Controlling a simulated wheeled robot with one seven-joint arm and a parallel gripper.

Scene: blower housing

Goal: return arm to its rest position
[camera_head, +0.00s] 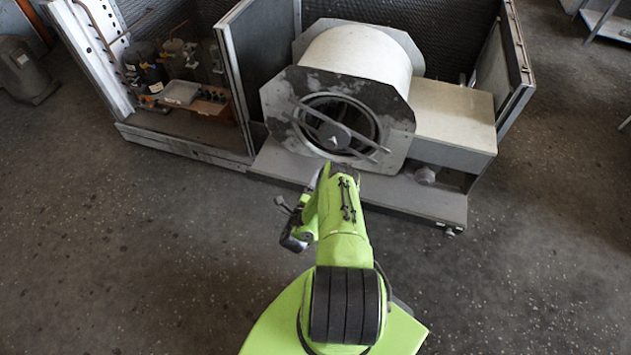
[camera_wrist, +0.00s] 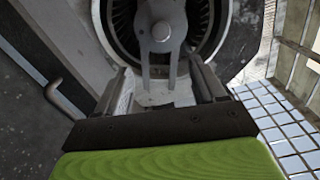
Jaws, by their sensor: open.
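The blower housing (camera_head: 338,90) is a pale drum with dark, worn octagonal end plates. Its round inlet (camera_head: 338,122) faces me, with a crossbar and a hub. In the wrist view the finned inlet (camera_wrist: 205,30) and the grey hub (camera_wrist: 163,30) fill the top middle. My gripper (camera_wrist: 160,78) is open, its two dark fingers apart and pointing towards the inlet. I see nothing clamped between them. In the head view my green arm reaches forward to just in front of the housing's base; the gripper's fingers are hard to make out there.
The housing stands on a grey base plate (camera_head: 280,165) beside a pale box (camera_head: 440,115). An open cabinet panel (camera_head: 250,75) stands to the left, with compressor parts (camera_head: 180,65) beyond it. Another panel (camera_head: 505,65) stands right. Floor at the lower left and right is clear.

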